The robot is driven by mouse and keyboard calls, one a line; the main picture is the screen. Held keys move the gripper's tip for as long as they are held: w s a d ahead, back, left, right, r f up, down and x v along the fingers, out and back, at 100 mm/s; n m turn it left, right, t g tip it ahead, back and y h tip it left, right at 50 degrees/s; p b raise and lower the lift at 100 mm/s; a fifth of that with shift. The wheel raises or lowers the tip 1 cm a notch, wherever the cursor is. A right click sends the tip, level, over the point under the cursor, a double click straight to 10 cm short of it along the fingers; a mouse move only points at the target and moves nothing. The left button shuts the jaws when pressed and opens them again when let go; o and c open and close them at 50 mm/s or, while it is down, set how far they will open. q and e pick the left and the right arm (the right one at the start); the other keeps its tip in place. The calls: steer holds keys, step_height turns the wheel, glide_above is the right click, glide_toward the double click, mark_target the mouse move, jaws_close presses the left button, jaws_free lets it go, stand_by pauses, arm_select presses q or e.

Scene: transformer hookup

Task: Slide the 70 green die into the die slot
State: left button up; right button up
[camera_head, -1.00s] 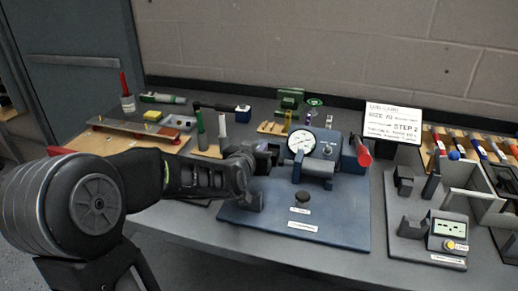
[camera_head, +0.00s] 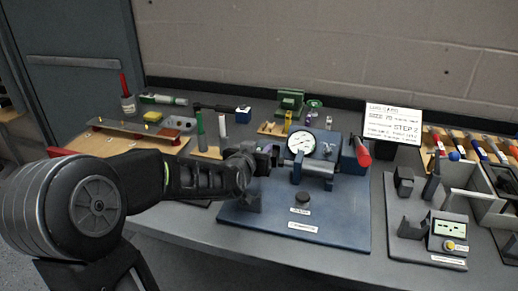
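A blue press with a round dial gauge (camera_head: 302,143), a grey horizontal bar and a red-handled lever (camera_head: 361,152) stands on a blue base plate (camera_head: 340,225). I cannot make out the die slot. My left gripper (camera_head: 268,160) is at the left side of the press, over the plate's back left part. Its fingers are small and dark, and I cannot tell whether they are open or hold anything. A green block-like thing (camera_head: 290,101) stands behind the press. I cannot tell whether it is the 70 green die, and no die size is readable. My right gripper is not in view.
A sign reading STEP 2 (camera_head: 392,121) stands behind the press. A grey tester with a green display (camera_head: 447,229) is at the right. A wooden board with a metal bar (camera_head: 130,127) and upright green and white rods are at the left. The table's front edge is clear.

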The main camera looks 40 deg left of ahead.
arm_select(q)
steer(key=shift+s+a+f, duration=0.2)
steer(key=shift+f, duration=0.15)
steer(key=c, duration=0.3)
steer(key=shift+c, duration=0.2)
steer(key=shift+a+r, duration=0.1)
steer(key=shift+r, duration=0.4)
steer(key=shift+w, duration=0.1)
steer(key=shift+c, duration=0.2)
steer(key=shift+r, duration=0.1)
jaws_close()
steer(key=shift+r, duration=0.1)
steer(key=shift+d, duration=0.3)
stand_by(0.5)
steer(key=shift+b, duration=0.45)
